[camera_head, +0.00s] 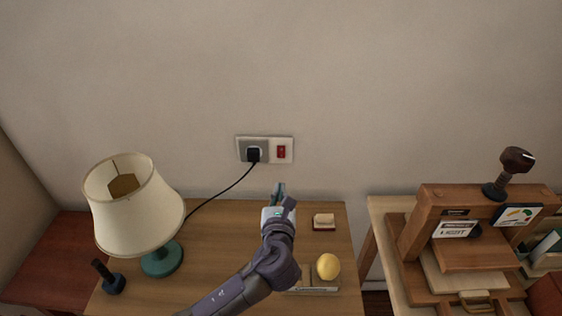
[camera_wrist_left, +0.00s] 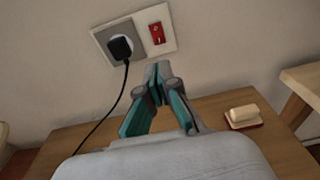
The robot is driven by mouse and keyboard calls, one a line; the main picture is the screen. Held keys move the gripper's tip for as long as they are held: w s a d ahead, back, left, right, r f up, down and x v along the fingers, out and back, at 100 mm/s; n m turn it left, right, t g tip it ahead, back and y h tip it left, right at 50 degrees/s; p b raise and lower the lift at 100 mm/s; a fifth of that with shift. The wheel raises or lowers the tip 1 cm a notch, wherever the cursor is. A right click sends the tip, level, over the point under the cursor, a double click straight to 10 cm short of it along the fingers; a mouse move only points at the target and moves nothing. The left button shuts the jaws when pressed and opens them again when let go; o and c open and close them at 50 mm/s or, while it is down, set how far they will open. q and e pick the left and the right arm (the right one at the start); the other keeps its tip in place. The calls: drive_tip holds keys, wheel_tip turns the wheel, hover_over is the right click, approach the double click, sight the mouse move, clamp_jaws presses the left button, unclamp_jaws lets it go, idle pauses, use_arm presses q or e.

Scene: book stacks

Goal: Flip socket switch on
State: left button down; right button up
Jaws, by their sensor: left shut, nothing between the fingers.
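The wall socket plate (camera_head: 240,143) is on the wall above the table, with a black plug (camera_head: 254,154) in its left part. The red switch (camera_head: 281,152) is on the plate's right part. In the left wrist view the red switch (camera_wrist_left: 157,33) is above the fingertips, right of the black plug (camera_wrist_left: 121,47). My left gripper (camera_head: 279,187) is below the switch and apart from it, over the back of the table. Its fingertips (camera_wrist_left: 158,70) are together with nothing between them. My right gripper is not in view.
A lamp (camera_head: 137,215) with a teal base stands at the table's left, its cord (camera_head: 222,193) running to the plug. A wooden press-like stand (camera_head: 425,215) is farther right.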

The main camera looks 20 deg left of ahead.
use_arm(q)
approach(281, 156)
drive_tip(key=x, duration=0.6)
drive_tip(key=shift+w+f, duration=0.2)
drive_tip(key=shift+w+a, duration=0.2)
drive_tip(key=shift+w, duration=0.3)
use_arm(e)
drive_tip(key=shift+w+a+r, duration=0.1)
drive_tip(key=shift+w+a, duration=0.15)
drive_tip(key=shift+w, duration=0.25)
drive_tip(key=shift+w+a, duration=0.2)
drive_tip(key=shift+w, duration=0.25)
use_arm(q)
drive_tip(key=shift+w+f+t+b, duration=0.1)
drive_tip(key=shift+f+t+b, duration=0.25)
drive_tip(key=shift+b, duration=0.7)
drive_tip(key=shift+a+r, duration=0.1)
drive_tip(key=shift+r, duration=0.25)
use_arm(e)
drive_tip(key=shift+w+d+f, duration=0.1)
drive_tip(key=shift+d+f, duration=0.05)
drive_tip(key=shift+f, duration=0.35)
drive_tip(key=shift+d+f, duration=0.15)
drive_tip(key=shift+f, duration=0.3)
